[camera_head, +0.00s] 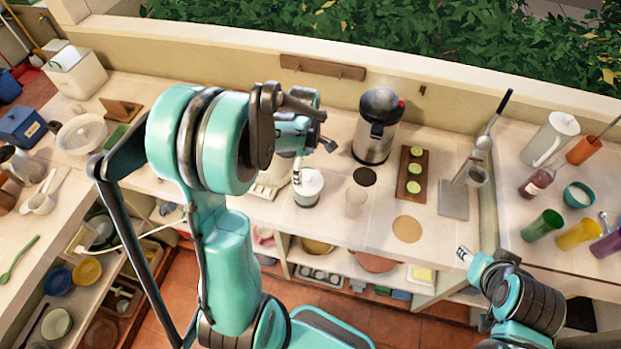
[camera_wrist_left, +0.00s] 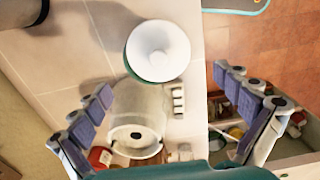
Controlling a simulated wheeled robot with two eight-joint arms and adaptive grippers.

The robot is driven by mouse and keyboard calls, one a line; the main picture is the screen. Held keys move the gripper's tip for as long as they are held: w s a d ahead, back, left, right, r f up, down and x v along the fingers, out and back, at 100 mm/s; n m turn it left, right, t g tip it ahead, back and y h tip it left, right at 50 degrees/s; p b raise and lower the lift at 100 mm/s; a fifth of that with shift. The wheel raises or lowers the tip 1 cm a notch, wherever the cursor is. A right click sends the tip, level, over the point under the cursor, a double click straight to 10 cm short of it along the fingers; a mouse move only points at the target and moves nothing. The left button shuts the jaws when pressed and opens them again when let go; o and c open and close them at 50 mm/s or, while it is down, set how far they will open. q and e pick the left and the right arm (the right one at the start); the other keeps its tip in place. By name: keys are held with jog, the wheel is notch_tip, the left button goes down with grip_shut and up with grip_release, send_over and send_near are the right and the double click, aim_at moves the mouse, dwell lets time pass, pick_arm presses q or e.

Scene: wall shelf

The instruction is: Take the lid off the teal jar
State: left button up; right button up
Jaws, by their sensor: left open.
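The teal jar (camera_head: 306,199) stands upright on the counter in the head view, with a pale round lid (camera_head: 310,181) with a central knob on its top. In the left wrist view the lid (camera_wrist_left: 158,51) is seen from above, with a thin green rim of the jar around it. My left gripper (camera_head: 298,170) is open and empty, close to the jar at its left. In the left wrist view the fingers of the left gripper (camera_wrist_left: 162,84) are spread wide, and the lid lies just beyond their tips. My right gripper (camera_head: 464,256) is small and far right; its jaws are unclear.
A cream appliance (camera_head: 268,184) stands close left of the jar. A clear glass (camera_head: 355,201), a dark round piece (camera_head: 364,176) and a steel pot (camera_head: 378,128) are at its right. A round cork mat (camera_head: 407,229) lies near the front edge. The bare counter there is free.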

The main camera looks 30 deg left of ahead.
aim_at(305, 177)
pick_arm(q)
notch_tip(305, 177, down, 5)
jog(key=shift+f, duration=0.2)
jog(key=c, duration=1.2)
jog(key=shift+s+d, duration=0.1)
jog(key=shift+c, duration=0.7)
